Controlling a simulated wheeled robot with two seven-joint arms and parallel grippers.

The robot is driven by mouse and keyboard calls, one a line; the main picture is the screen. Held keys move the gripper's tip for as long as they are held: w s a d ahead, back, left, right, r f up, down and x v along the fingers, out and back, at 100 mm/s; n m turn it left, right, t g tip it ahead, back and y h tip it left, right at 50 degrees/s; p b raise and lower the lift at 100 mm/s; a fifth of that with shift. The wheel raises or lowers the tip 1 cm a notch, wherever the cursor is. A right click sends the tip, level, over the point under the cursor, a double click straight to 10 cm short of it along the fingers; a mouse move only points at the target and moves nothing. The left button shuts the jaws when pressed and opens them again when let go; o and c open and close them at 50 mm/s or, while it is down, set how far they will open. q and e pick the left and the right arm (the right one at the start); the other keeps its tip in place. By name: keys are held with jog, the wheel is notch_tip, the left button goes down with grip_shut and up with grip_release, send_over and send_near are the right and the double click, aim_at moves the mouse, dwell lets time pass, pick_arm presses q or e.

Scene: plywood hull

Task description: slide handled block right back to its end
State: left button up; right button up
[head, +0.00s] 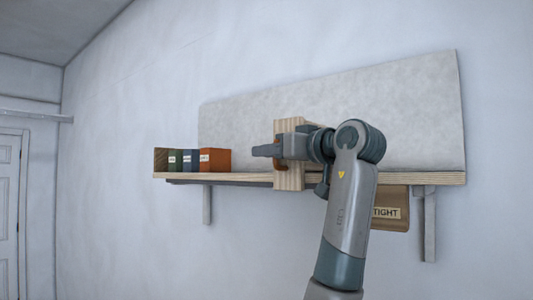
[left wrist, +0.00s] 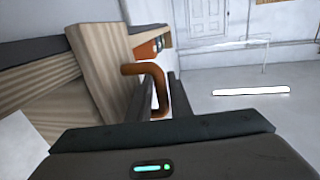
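The handled block (head: 290,180) is a pale wooden piece that straddles the front of the long shelf (head: 420,178), near its middle, and stands upright. In the left wrist view the block (left wrist: 100,75) fills the left side, with its orange-brown handle (left wrist: 160,85) sticking out. My left gripper (head: 266,150) is at the handle. In the left wrist view its dark fingers lie on both sides of the handle's bar, close against it, and appear shut on it. The arm hides part of the block and shelf. My right gripper is not in view.
Dark green, blue and orange labelled blocks (head: 190,160) stand at the shelf's left end. A brown plaque reading "TIGHT" (head: 387,212) hangs below the right part. The shelf shows clear between the blocks and the handled block. A grey panel (head: 420,110) backs it.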

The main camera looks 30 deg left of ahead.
pick_arm(q)
jog(key=shift+f, duration=0.1)
jog(key=b+v, duration=0.6)
jog(key=v, duration=1.1)
jog(key=shift+d+b, duration=0.3)
